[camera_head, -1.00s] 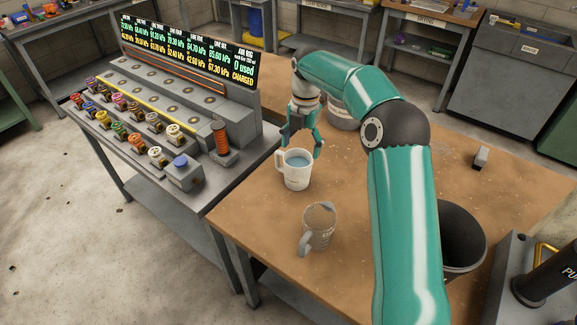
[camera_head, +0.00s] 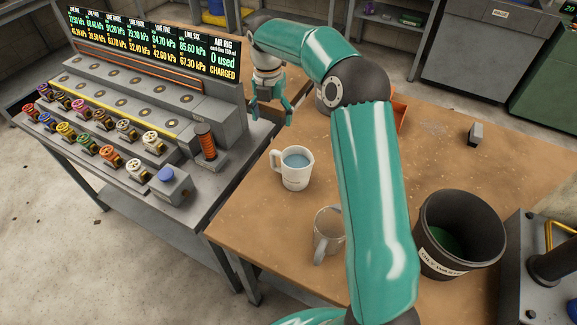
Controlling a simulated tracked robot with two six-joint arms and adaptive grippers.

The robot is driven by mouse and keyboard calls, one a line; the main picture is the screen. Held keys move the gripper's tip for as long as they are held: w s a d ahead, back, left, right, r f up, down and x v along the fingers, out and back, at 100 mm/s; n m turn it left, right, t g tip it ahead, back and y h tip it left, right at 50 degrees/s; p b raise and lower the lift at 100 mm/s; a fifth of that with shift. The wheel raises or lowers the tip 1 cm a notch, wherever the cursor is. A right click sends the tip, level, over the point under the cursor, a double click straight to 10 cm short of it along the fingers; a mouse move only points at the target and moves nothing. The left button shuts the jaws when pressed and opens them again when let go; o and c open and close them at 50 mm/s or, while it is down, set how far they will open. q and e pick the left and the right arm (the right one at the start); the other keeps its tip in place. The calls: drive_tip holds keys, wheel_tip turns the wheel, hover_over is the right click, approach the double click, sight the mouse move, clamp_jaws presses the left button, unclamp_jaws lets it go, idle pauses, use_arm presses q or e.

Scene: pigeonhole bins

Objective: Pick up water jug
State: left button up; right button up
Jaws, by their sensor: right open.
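A white jug (camera_head: 294,172) with bluish water in it stands upright on the brown worktop, its handle toward the left. A greyish, see-through-looking jug (camera_head: 328,232) stands nearer the front, partly hidden behind my right arm. Which of the two is the water jug is not labelled legibly, but the white one visibly holds water. My right gripper (camera_head: 272,119) is open and empty, with its fingers pointing down, beyond the white jug and apart from it. My left gripper is not in view.
A console (camera_head: 150,110) with coloured valves and a lit display stands on the left. A black waste bin (camera_head: 462,215) is at the right. An orange bin (camera_head: 400,116) shows behind my right arm. A small grey block (camera_head: 475,133) lies at the back right.

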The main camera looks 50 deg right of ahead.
drive_tip(key=b, duration=0.3)
hover_over(277, 152)
drive_tip(key=w, duration=0.2)
drive_tip(key=f, duration=0.8)
drive_tip(key=shift+s+d, duration=0.15)
drive_tip(key=shift+s, duration=0.1)
drive_tip(key=f+b, duration=0.4)
drive_tip(key=s+f+b, duration=0.1)
drive_tip(key=f+b, duration=0.1)
drive_tip(key=b, duration=0.1)
drive_tip(key=shift+f, duration=0.1)
drive_tip(key=shift+c, duration=0.4)
drive_tip(key=c, duration=1.4)
drive_tip(key=shift+o, duration=0.2)
